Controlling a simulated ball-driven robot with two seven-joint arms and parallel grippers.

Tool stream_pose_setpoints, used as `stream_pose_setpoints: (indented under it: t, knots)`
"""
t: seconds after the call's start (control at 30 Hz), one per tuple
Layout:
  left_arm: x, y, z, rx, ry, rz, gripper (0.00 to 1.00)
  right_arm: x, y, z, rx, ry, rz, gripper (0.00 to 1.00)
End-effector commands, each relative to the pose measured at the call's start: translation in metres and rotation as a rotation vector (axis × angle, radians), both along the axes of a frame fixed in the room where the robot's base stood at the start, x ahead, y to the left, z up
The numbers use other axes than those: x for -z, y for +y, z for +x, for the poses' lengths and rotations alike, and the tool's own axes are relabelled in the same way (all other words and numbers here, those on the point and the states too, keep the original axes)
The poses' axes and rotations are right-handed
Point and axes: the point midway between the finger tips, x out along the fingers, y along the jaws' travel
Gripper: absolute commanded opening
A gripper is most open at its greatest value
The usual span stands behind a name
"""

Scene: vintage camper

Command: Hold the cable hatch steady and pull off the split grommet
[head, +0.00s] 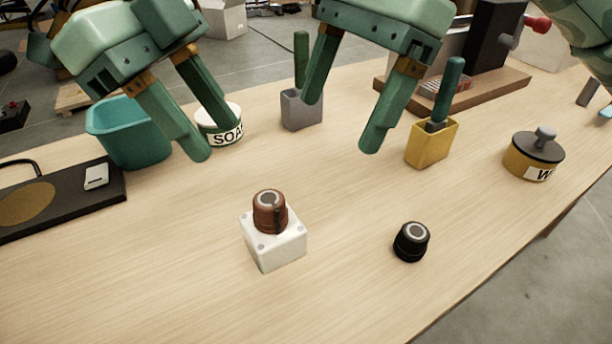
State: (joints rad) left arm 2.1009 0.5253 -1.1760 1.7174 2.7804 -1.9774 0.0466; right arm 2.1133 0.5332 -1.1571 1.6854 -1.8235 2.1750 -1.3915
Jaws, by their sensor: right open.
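The cable hatch, a white block (277,252) with small fixings on its top, sits on the wooden table at front centre. The split grommet, a reddish-brown cap (267,216) with a grey ring on top and a dark slit in its side, stands upright on the hatch. My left gripper (215,140) is open and empty, above and to the left of the hatch. My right gripper (339,127) is open and empty, above and to the right of it. Neither touches the hatch or the grommet.
A black cap (411,242) lies right of the hatch. Behind are a teal bin (127,134), a "SOA" tin (220,126), a grey holder (301,112), a yellow holder (431,146) and a lidded pot (534,158). A dark plate (75,199) lies left. Table around the hatch is clear.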

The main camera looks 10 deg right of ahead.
Motion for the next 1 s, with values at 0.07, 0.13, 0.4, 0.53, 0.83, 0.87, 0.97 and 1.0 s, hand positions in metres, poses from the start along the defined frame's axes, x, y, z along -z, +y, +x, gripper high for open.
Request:
stream_pose_setpoints:
  t: [0.07, 0.13, 0.4, 0.53, 0.83, 0.87, 0.97, 1.0]
  knots:
    - [0.0, 0.0, 0.0, 0.0, 0.0, 0.0, 0.36, 0.01, 0.004, -0.002, -0.002, 0.004, 0.001, 0.82]
    - [0.0, 0.0, 0.0, 0.0, 0.0, 0.0, 0.36, 0.022, 0.008, -0.004, -0.003, 0.006, 0.003, 0.82]
    - [0.0, 0.0, 0.0, 0.0, 0.0, 0.0, 0.36, 0.081, 0.031, -0.014, -0.002, 0.006, 0.005, 0.82]
    - [0.0, 0.0, 0.0, 0.0, 0.0, 0.0, 0.36, 0.107, 0.041, -0.018, -0.001, 0.007, 0.006, 0.82]
    - [0.0, 0.0, 0.0, 0.0, 0.0, 0.0, 0.36, 0.141, 0.054, -0.023, 0.003, 0.004, 0.007, 0.82]
    - [0.0, 0.0, 0.0, 0.0, 0.0, 0.0, 0.36, 0.142, 0.055, -0.023, 0.004, 0.003, 0.006, 0.82]
    - [0.0, 0.0, 0.0, 0.0, 0.0, 0.0, 0.36, 0.144, 0.056, -0.023, 0.004, 0.002, 0.007, 0.82]
    - [0.0, 0.0, 0.0, 0.0, 0.0, 0.0, 0.36, 0.144, 0.056, -0.023, 0.004, 0.002, 0.007, 0.82]
